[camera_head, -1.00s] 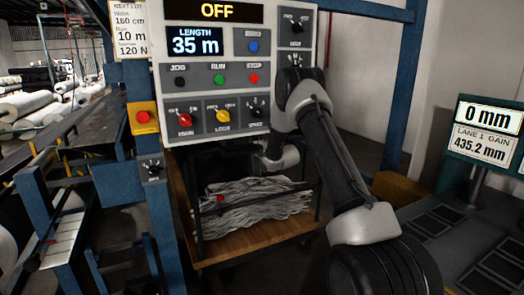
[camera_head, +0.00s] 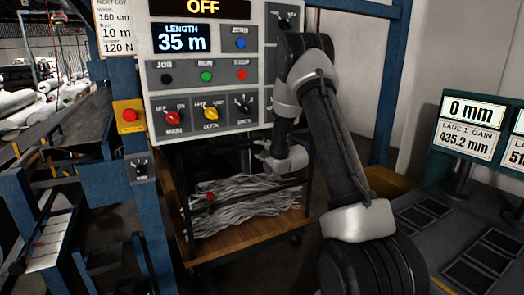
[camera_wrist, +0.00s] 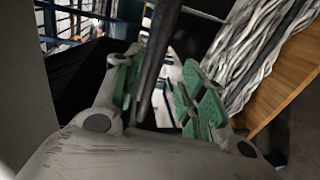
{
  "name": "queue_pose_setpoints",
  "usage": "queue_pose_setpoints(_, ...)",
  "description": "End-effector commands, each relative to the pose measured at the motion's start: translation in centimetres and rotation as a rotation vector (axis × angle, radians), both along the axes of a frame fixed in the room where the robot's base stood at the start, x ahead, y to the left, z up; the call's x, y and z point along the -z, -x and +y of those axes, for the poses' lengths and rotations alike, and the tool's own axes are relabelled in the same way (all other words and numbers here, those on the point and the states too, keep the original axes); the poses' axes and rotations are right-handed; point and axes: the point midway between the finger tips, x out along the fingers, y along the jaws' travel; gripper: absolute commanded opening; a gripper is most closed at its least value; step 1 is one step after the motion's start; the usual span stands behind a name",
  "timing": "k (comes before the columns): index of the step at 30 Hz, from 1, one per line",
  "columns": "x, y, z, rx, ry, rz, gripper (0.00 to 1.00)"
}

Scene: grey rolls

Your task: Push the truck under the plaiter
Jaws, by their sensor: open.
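The truck is a low cart with a brown wooden deck (camera_head: 235,243), dark rails and a caster. A heap of pale grey folded cloth (camera_head: 245,207) lies on it. My gripper (camera_head: 265,158) is at the truck's upper rail, above the cloth. In the wrist view my open gripper (camera_wrist: 158,70) has its green-padded fingers on either side of a dark bar (camera_wrist: 155,62); I cannot tell whether they touch it. The cloth (camera_wrist: 255,50) and wooden deck (camera_wrist: 285,85) lie to the right there. I cannot clearly make out the plaiter; the control panel hides what is behind it.
A control panel (camera_head: 212,98) reading OFF and 35 m hangs above the truck, close to my arm. Blue posts (camera_head: 150,215) stand at left. A desk with displays (camera_head: 470,125) is at right. White rolls (camera_head: 45,108) lie at far left.

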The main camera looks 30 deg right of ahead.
Motion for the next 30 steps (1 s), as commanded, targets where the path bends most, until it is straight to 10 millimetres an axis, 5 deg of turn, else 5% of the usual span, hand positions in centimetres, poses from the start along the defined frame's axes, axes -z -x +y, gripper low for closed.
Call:
queue_pose_setpoints(10,0.1,0.0,0.0,0.007,-0.037,0.006,0.41)
queue_pose_setpoints(14,4.0,1.2,-0.6,0.088,-0.207,0.173,0.41)
queue_pose_setpoints(18,10.9,6.6,-1.5,0.29,-0.437,0.481,0.41)
queue_pose_setpoints(21,11.9,11.8,-1.7,0.484,-0.592,0.663,0.41)
queue_pose_setpoints(25,9.2,19.5,-0.8,0.763,-0.769,0.84,0.41)
queue_pose_setpoints(30,2.9,29.6,1.8,1.084,-0.936,0.962,0.41)
